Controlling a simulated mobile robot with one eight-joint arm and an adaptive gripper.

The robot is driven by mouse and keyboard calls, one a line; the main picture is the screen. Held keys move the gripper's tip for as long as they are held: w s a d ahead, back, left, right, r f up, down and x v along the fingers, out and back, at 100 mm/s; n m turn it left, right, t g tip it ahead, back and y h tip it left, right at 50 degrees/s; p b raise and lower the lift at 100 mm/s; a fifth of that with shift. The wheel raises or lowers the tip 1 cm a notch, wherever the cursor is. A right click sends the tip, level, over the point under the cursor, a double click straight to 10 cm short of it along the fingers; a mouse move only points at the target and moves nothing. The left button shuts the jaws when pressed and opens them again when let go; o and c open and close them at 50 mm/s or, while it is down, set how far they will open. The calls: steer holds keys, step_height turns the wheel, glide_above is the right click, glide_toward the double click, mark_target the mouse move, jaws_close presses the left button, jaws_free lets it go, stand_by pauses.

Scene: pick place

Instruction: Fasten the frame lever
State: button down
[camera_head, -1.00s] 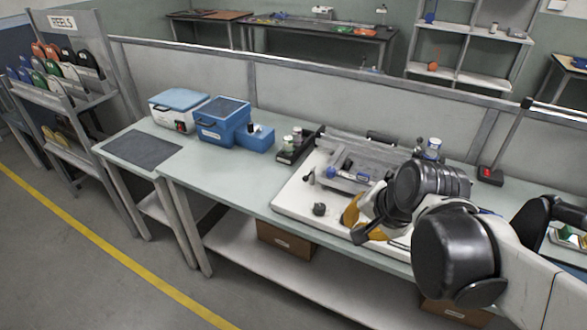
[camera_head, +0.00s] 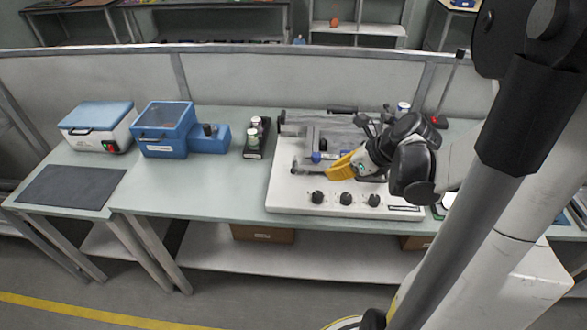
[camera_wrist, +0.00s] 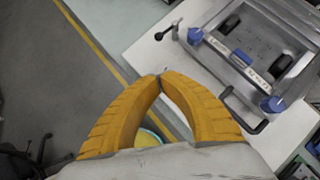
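A grey metal frame (camera_head: 345,122) lies on a white base board (camera_head: 283,190) on the bench. In the wrist view the frame (camera_wrist: 262,42) has blue corner pieces (camera_wrist: 195,36) (camera_wrist: 274,104) and a labelled front edge. A thin lever with a dark knob (camera_wrist: 160,36) sticks out beside the near blue corner; a dark handle loop (camera_wrist: 240,112) shows on the same side. My gripper (camera_wrist: 160,75) has yellow fingers whose tips meet, with nothing seen between them. In the head view my gripper (camera_head: 332,174) is over the board, apart from the lever as seen from the wrist.
Several dark knobs (camera_head: 346,198) stand along the board's front. Left on the bench are a dark holder with jars (camera_head: 256,140), a blue box (camera_head: 165,135), a blue-lidded case (camera_head: 98,127) and a dark mat (camera_head: 72,187). A partition (camera_head: 300,75) runs behind.

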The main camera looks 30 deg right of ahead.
mark_target(294, 163)
steer(key=b+x, duration=0.4)
steer(key=x, duration=0.6)
steer(key=shift+a+f, duration=0.1)
steer(key=shift+f, duration=0.05)
steer(key=shift+w+a+f+b, duration=0.15)
steer(key=shift+w+a+b, duration=0.15)
steer(key=shift+w, duration=0.3)
steer(key=shift+w+a+f+b, duration=0.1)
steer(key=shift+w+a+b, duration=0.15)
steer(key=shift+w, duration=0.35)
steer(key=shift+w+a, duration=0.2)
steer(key=shift+w, duration=0.45)
steer(key=shift+w+a, duration=0.1)
